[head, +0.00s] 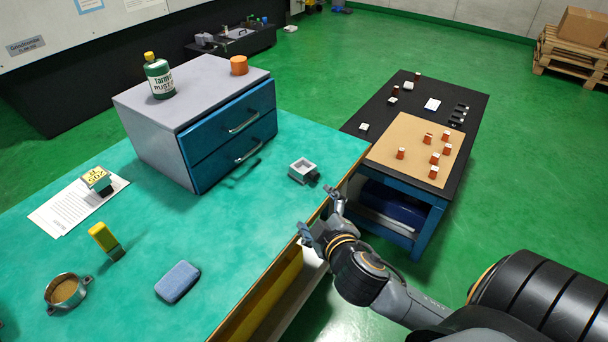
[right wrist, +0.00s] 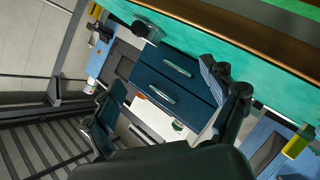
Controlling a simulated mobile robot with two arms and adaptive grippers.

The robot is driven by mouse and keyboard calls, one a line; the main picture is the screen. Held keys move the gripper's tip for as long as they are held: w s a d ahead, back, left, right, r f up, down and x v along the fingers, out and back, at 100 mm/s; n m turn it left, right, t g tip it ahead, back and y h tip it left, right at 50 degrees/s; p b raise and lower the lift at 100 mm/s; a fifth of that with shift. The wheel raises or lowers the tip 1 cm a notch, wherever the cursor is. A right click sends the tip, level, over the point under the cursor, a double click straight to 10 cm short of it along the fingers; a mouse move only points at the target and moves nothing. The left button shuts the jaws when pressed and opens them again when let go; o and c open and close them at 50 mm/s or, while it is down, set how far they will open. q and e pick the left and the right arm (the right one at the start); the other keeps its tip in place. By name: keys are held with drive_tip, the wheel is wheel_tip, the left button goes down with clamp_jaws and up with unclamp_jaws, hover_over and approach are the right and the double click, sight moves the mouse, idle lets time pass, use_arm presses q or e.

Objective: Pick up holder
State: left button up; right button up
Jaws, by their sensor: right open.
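A small pale square holder (head: 303,168) with a dark part at its right side sits on the green bench top (head: 235,225), near the bench's right edge. I take this to be the holder of the task. My right gripper (head: 321,215) is open and empty, just off the bench edge, nearer to me than the holder and apart from it. In the right wrist view, my gripper's two fingers (right wrist: 164,74) stand wide apart with nothing held. A dark object at the bench edge (right wrist: 147,31) there may be the holder; I cannot tell. My left gripper is not in view.
A grey cabinet with blue drawers (head: 228,135) stands behind the holder, with a green bottle (head: 159,79) on top. A blue-grey block (head: 178,282) and a metal ring (head: 66,291) lie nearer. A low black-topped table (head: 465,115) with orange pieces stands right.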

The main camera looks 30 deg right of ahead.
drive_tip(key=w+a+r+n+t+y, duration=0.35)
drive_tip(key=r+n+y, duration=0.3)
drive_tip(key=n, duration=0.25)
drive_tip(key=w+a+r+n+t+y, duration=0.25)
drive_tip(key=a+r+n+y, duration=0.2)
drive_tip(key=r+n, duration=0.35)
drive_tip(key=n+g+h, duration=0.5)
drive_tip(key=n+g, duration=0.6)
drive_tip(key=n, duration=0.4)
approach(300, 168)
drive_tip(key=shift+s+p+x, duration=0.2)
drive_tip(key=shift+p+x, duration=0.45)
drive_tip(key=shift+x, duration=0.5)
drive_tip(key=p+x, duration=0.1)
drive_tip(key=x, duration=0.4)
drive_tip(key=shift+w, duration=0.1)
drive_tip(key=shift+w+f, duration=0.25)
drive_tip(key=shift+f, duration=0.05)
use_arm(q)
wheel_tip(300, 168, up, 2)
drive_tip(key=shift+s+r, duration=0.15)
use_arm(e)
drive_tip(key=shift+r, duration=0.1)
drive_tip(key=c, duration=1.5)
